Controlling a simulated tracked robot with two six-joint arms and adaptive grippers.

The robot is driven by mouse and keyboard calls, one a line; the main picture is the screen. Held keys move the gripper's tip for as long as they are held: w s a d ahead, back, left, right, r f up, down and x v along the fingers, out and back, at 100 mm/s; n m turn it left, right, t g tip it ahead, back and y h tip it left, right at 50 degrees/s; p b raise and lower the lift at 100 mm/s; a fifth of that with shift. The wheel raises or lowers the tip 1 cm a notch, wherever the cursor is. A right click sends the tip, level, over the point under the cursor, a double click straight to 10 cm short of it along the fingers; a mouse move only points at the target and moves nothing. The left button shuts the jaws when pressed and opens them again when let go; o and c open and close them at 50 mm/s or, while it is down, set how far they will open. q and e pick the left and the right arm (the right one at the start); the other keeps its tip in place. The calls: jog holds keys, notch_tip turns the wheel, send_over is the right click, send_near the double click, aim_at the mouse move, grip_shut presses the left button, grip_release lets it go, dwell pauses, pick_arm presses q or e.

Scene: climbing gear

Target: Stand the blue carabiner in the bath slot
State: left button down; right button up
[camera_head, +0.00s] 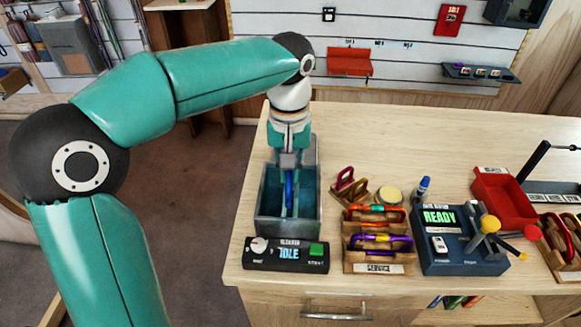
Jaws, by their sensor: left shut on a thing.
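The blue carabiner (289,189) is upright inside the grey bath (262,226), near its middle divider. My left gripper (290,167) comes down from above at the back of the bath and is shut on the carabiner's upper part. Whether the carabiner's lower end touches the slot floor is hidden by the bath's front wall. My right gripper is not in view.
A control box reading IDLE (287,254) stands in front of the bath. To the right are a wooden rack of carabiners (378,268), a tester reading READY (460,252) and a red tray (502,197). The bench behind them is clear.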

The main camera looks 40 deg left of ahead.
pick_arm(q)
jog(key=shift+f+b, duration=1.4)
jog(key=shift+f, duration=0.7)
jog(key=shift+f+b, duration=0.85)
jog(key=shift+f, duration=0.3)
jog(key=shift+f+b, duration=0.4)
jog(key=shift+f, duration=0.25)
jog(key=c, duration=1.2)
grip_release()
